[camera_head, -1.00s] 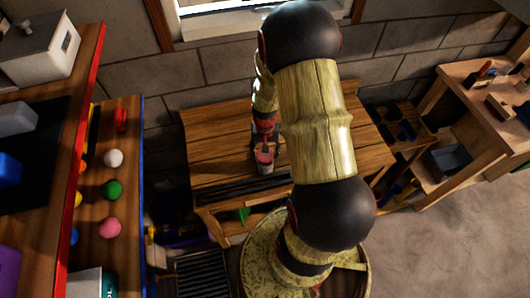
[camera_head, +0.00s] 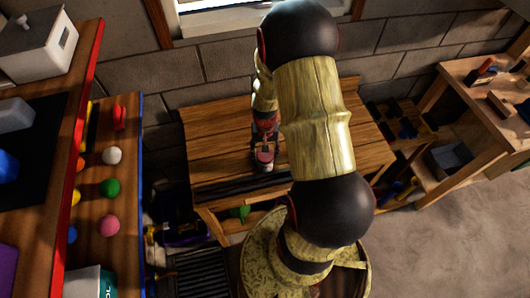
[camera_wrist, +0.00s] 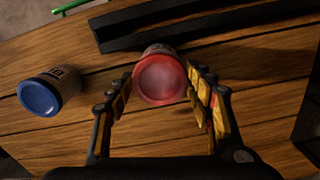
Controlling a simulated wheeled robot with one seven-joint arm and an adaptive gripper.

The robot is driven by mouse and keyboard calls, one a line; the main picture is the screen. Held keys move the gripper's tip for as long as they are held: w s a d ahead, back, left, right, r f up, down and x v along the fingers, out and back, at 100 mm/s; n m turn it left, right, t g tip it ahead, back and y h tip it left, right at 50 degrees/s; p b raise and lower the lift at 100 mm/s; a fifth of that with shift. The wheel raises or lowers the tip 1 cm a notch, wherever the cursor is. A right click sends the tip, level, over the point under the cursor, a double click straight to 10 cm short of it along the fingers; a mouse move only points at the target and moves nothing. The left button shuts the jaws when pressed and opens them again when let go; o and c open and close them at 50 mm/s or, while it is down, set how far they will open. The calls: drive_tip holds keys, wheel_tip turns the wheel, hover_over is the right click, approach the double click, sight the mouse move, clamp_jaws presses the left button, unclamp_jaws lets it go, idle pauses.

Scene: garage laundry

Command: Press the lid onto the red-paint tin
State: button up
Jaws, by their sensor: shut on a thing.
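The red-paint tin (camera_head: 264,166) stands on the wooden bench, under my gripper in the head view. In the wrist view its round red top (camera_wrist: 160,79) faces the camera, with a pale sliver of the side (camera_wrist: 157,48) beyond it. My gripper (camera_wrist: 165,75) has a finger on each side of the red top and is shut on the tin at its upper part. I cannot tell whether the fingers bear on the lid's rim or the tin wall, nor whether the lid sits fully down. In the head view my gripper (camera_head: 265,150) covers most of the tin.
A tin with a blue top (camera_wrist: 40,97) stands left of my gripper in the wrist view, apart from it. A dark rail (camera_wrist: 190,22) runs along the bench (camera_head: 215,130) edge. Bare planks lie left of the tin in the head view.

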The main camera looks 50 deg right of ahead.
drive_tip(key=shift+f, duration=0.5)
idle(1.0)
drive_tip(key=o, duration=0.9)
drive_tip(key=shift+c, duration=0.2)
drive_tip(key=shift+o, duration=0.3)
drive_tip(key=o, duration=0.4)
drive_tip(key=shift+c, duration=0.2)
drive_tip(key=shift+o, duration=0.4)
drive_tip(key=shift+r, duration=0.15)
drive_tip(key=shift+r+p, duration=2.3)
drive_tip(key=shift+r, duration=1.1)
